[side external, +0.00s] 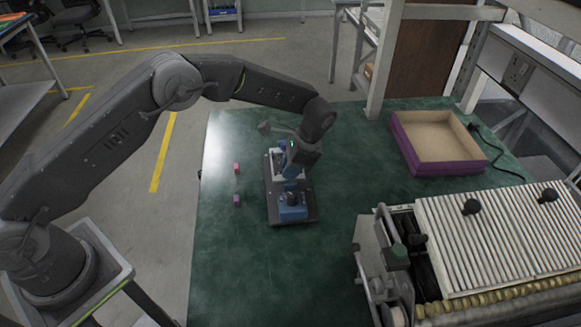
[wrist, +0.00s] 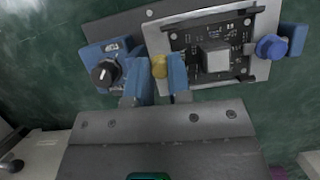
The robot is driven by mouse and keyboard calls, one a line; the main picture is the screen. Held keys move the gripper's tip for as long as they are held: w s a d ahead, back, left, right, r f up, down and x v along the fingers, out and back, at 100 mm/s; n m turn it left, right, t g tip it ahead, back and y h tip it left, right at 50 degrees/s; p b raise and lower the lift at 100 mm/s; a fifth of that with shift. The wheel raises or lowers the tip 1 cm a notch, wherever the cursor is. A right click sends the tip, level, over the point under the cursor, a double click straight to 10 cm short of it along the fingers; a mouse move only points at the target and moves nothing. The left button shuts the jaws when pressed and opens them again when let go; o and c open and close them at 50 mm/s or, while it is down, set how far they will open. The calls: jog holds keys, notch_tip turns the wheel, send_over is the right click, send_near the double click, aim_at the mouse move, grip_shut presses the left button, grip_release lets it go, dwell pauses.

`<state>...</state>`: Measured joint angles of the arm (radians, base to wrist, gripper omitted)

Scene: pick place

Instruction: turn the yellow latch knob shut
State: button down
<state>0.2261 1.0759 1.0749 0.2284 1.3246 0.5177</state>
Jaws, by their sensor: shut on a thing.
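The yellow latch knob (wrist: 159,67) sits at the left edge of a circuit board (wrist: 238,50) in the wrist view. The two blue fingers of my gripper (wrist: 158,79) are shut on the knob, one on each side. A blue block with a black knob (wrist: 105,72) is to the left, and a blue knob (wrist: 271,47) is at the board's right edge. In the side external view, my gripper (side external: 291,174) points down over the dark fixture plate (side external: 277,213). The yellow knob is hidden there.
The fixture stands on a green table (side external: 250,270). A purple-sided tray (side external: 440,168) is at the back right. A slatted roller machine (side external: 490,240) fills the front right. The front left tabletop is clear.

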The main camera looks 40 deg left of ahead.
jog(key=shift+r, duration=0.1)
jog(key=c, duration=1.3)
grip_release()
jog(key=shift+c, duration=0.2)
